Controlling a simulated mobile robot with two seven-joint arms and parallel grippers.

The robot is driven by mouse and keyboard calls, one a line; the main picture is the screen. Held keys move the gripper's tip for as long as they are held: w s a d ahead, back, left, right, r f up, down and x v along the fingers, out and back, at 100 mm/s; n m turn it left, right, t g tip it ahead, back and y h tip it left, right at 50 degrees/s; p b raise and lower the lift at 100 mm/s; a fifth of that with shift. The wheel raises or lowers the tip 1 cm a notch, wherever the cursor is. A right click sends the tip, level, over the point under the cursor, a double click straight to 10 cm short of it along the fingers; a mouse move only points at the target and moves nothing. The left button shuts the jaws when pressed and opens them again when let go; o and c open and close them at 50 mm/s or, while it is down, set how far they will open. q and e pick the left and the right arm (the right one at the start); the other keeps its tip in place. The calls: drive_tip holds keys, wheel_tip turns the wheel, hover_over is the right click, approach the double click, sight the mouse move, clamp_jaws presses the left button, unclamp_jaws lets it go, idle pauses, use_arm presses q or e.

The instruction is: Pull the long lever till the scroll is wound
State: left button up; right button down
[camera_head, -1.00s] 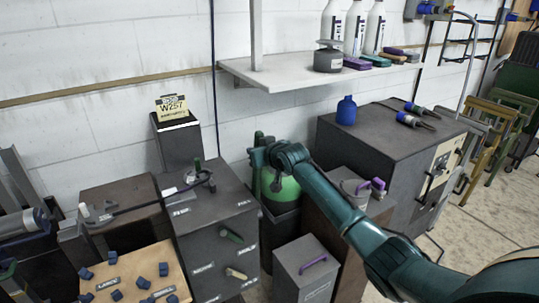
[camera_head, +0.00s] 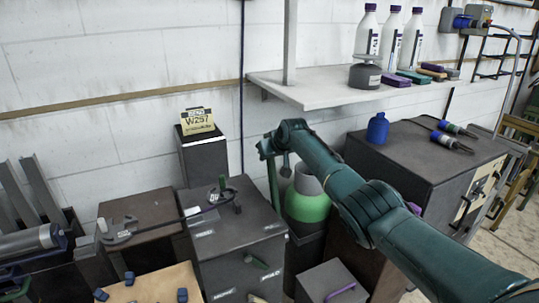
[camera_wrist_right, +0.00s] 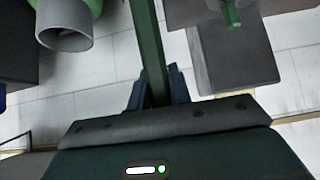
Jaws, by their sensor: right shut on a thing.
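My right arm reaches in from the lower right in the head view. Its gripper (camera_head: 268,150) is high beside the dark cabinet, left of a green-and-grey tank. In the right wrist view the gripper (camera_wrist_right: 158,92) is shut on a long dark green bar, the lever (camera_wrist_right: 147,35), which runs from between the fingers to the top edge. The lever also shows in the head view as a thin upright bar (camera_head: 273,182) below the gripper. I cannot pick out the scroll for sure. My left gripper is not in view.
The tank (camera_head: 307,207) stands close to the right of the lever. A dark cabinet (camera_head: 240,262) with small fittings on top stands to its left. A white shelf (camera_head: 325,93) with bottles is above my arm. A yellow sign (camera_head: 197,121) tops a dark pedestal.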

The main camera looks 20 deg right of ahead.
drive_tip(key=c, duration=1.7)
unclamp_jaws()
drive_tip(key=shift+c, duration=0.2)
drive_tip(key=o, duration=0.3)
drive_tip(key=shift+w+f, duration=0.15)
drive_tip(key=shift+o, duration=0.8)
drive_tip(key=shift+p+v, duration=0.55)
drive_tip(key=shift+v, duration=0.45)
drive_tip(key=v, duration=1.1)
drive_tip(key=shift+a, duration=0.1)
